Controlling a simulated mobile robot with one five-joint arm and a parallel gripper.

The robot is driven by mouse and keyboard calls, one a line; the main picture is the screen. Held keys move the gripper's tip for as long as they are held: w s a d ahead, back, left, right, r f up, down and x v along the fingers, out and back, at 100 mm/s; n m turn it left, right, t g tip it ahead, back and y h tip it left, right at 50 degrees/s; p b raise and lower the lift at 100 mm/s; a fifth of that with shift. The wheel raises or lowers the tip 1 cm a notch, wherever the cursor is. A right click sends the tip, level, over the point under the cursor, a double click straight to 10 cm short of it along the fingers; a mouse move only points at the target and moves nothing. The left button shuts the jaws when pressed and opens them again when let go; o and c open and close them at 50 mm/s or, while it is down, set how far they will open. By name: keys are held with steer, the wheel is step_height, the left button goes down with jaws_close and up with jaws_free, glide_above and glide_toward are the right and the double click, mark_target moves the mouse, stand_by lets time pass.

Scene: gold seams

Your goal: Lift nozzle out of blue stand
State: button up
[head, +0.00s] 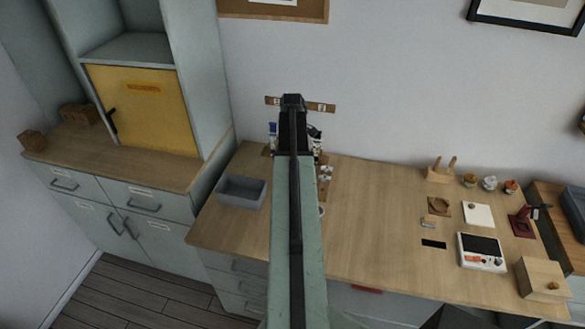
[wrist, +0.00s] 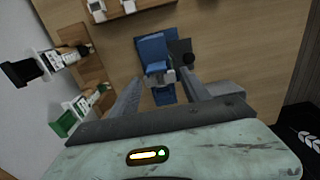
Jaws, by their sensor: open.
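The blue stand (wrist: 152,48) shows in the wrist view, on the wooden worktop just beyond my fingertips. A small pale grey piece (wrist: 165,77), which may be part of the nozzle, sits at the stand's near side between the fingers. My gripper (wrist: 161,78) is open, with one finger on each side of the lower part of the stand. I cannot tell whether the fingers touch anything. In the head view my arm hides the gripper and most of that spot; a small blue item (head: 272,129) shows at its left.
In the wrist view, a wooden rack (wrist: 75,60) with white, black and green-ended items stands at left. In the head view, a grey bin (head: 241,192) sits left of my arm, and small white pieces (head: 325,172) lie close at right. The worktop's middle (head: 370,205) is clear.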

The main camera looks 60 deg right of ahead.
steer(key=shift+f+b, duration=1.15)
steer(key=shift+f, duration=0.15)
steer(key=c, duration=0.8)
steer(key=shift+o, duration=0.2)
steer(key=shift+s+r+p, duration=0.1)
steer(key=shift+r+p, duration=4.2)
